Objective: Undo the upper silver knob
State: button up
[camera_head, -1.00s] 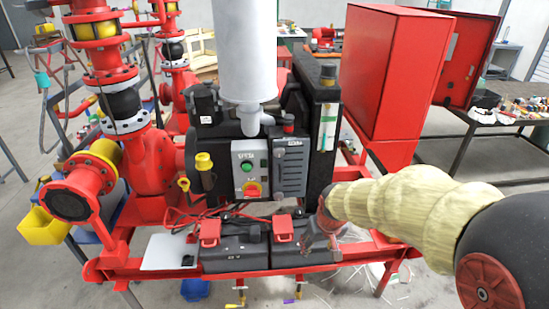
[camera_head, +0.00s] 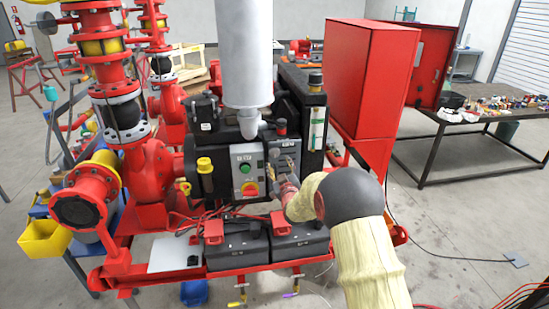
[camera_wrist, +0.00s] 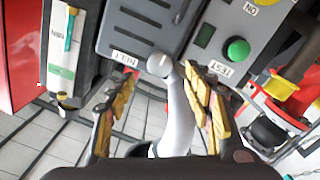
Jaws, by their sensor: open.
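My gripper (camera_wrist: 160,76) is open, with one yellow-padded finger on each side of the knob. The knob lies between or just beyond the fingertips, and I see no clear contact. In the head view my gripper (camera_head: 279,168) is in front of the cover, which it partly hides. I cannot make out the knob there.
Black batteries (camera_head: 238,247) sit below. A red cabinet (camera_head: 365,75) stands at right.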

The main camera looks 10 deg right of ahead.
aim_at(275, 154)
jog(key=shift+w+r, duration=0.15)
jog(key=shift+w, duration=3.65)
jog(key=shift+c, duration=1.1)
jog(key=c, duration=0.9)
jog(key=shift+c, duration=0.2)
